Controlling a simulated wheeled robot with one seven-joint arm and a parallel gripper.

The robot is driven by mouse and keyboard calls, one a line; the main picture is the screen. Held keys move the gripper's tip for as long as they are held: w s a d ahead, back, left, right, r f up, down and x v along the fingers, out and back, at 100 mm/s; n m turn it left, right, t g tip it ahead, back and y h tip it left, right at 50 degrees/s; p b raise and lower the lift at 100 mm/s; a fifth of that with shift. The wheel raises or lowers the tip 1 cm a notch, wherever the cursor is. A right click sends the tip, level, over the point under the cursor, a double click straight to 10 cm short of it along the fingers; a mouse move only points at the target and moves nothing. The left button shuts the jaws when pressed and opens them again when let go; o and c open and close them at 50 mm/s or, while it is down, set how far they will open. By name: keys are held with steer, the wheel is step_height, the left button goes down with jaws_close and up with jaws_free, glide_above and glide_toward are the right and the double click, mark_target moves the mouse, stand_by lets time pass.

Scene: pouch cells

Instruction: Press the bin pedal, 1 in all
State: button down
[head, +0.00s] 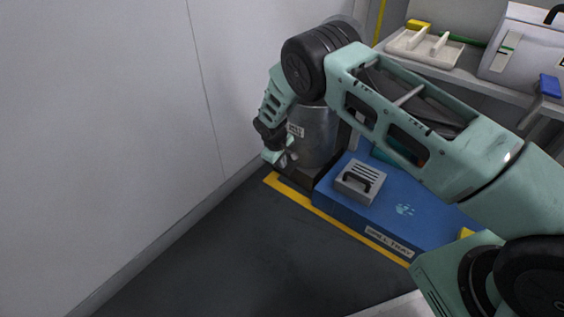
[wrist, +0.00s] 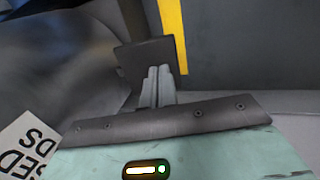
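The bin (head: 318,140) is a grey metal cylinder standing in the corner by the wall, partly hidden behind my arm. Its curved side fills the left of the wrist view (wrist: 60,75), with a white label partly in sight. The bin pedal (wrist: 143,56) is a dark flat plate sticking out from the bin's foot. My gripper (wrist: 159,72) has its two grey fingers together with nothing between them. The fingertips overlap the near edge of the pedal in the wrist view; I cannot tell whether they touch it. In the head view my gripper (head: 284,160) is low in front of the bin.
A blue spill tray (head: 340,207) with a grey handled box (head: 360,182) on it lies right of the bin. Yellow floor tape (head: 318,212) runs along its front. The wall (head: 110,120) is close on the left. The dark floor (head: 220,250) in front is clear.

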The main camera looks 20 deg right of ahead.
steer(key=shift+r, duration=0.25)
steer(key=d+p+v, duration=0.1)
steer(key=p+v, duration=0.7)
steer(key=v, duration=0.5)
steer(key=shift+w+r+p, duration=0.3)
steer(key=shift+r+p, duration=0.05)
steer(key=shift+r, duration=0.15)
steer(key=shift+a, duration=0.15)
